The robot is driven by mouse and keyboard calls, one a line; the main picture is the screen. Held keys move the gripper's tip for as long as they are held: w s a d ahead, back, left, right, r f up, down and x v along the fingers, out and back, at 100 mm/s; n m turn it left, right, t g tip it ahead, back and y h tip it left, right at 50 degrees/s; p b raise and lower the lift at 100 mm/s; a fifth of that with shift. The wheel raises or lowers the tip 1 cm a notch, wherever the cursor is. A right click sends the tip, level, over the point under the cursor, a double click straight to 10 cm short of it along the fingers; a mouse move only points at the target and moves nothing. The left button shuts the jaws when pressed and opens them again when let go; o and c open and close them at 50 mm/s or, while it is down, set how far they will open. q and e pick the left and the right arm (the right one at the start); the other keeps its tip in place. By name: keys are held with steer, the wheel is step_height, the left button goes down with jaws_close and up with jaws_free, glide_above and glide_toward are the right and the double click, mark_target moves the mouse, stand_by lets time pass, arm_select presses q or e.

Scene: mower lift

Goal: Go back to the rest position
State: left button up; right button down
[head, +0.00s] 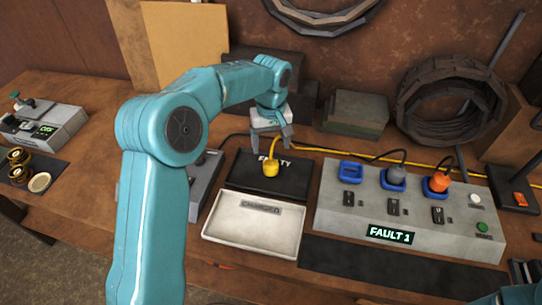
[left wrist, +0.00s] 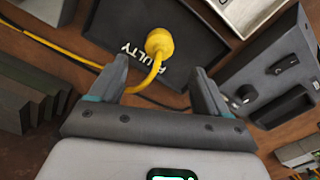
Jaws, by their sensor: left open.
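My left gripper (head: 272,138) is above the far edge of the black tray marked FAULTY (head: 245,178). It is open and empty, with its fingers spread apart in the left wrist view (left wrist: 158,95). A yellow plug (head: 270,168) with a yellow cable lies on the black tray just beyond the fingertips. The plug also shows in the left wrist view (left wrist: 160,42), apart from both fingers.
A grey panel (head: 335,222) reading FAULT 1 has blue sockets, grey and orange plugs, and switches. A white tray marked CHARGED (head: 255,225) sits in front of the black tray. A tester (head: 45,125) is at left.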

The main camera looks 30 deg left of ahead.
arm_select(q)
steer(key=shift+r, duration=1.25)
steer(key=shift+s+f, duration=0.1)
